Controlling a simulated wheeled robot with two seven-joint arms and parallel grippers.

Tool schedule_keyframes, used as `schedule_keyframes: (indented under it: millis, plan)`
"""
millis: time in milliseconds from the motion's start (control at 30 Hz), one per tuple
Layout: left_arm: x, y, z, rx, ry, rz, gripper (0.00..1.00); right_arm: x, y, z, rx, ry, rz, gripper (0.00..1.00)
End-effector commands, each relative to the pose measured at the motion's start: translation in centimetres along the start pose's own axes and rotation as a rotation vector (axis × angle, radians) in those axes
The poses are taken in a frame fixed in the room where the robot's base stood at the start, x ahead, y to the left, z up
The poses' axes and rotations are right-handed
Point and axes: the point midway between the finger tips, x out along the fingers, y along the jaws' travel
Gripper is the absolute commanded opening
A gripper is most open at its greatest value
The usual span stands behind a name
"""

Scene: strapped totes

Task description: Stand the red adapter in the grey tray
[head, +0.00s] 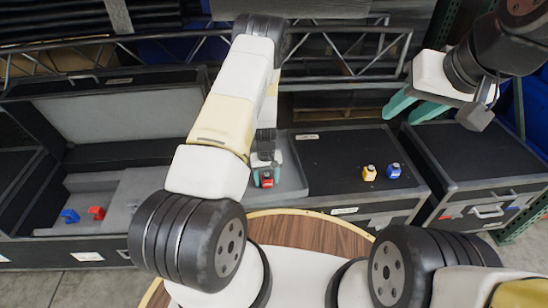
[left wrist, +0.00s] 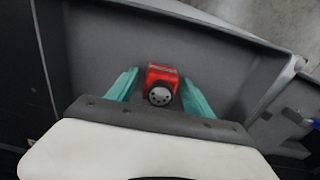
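The red adapter (head: 267,181) is at the grey tray (head: 291,178) in the middle of the head view. Whether the adapter rests on the tray floor is unclear. My right gripper (head: 408,108) is open and empty, raised at the right.
A yellow adapter (head: 369,173) and a blue adapter (head: 393,170) stand on a black case (head: 335,150). An open case (head: 100,158) at left holds a blue piece (head: 70,216) and a red piece (head: 97,212) in grey foam. A round wooden table (head: 300,231) is in front.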

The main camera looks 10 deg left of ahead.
Motion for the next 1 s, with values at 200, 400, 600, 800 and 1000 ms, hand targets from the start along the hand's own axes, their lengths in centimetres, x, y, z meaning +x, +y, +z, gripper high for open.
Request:
schedule_keyframes:
  millis: [200, 400, 600, 800, 1000]
  plan:
    - [-0.2, 0.0, 0.0, 0.0, 0.0, 0.0, 0.6, 0.0, 0.0, 0.0, 0.0, 0.0, 0.0, 0.36]
    - [-2.6, 0.1, -0.1, 0.001, 0.003, 0.001, 0.6, 0.0, 0.0, 0.0, 0.0, 0.0, 0.0, 0.36]
    - [-7.0, 0.1, -0.1, 0.001, 0.003, 0.001, 0.6, 0.0, 0.0, 0.0, 0.0, 0.0, 0.0, 0.36]
    - [-10.6, 0.1, -0.1, 0.002, 0.003, 0.001, 0.6, 0.0, 0.0, 0.0, 0.0, 0.0, 0.0, 0.36]
    - [-12.6, 0.1, -0.1, 0.0, 0.003, 0.005, 0.6, 0.0, 0.0, 0.0, 0.0, 0.0, 0.0, 0.36]
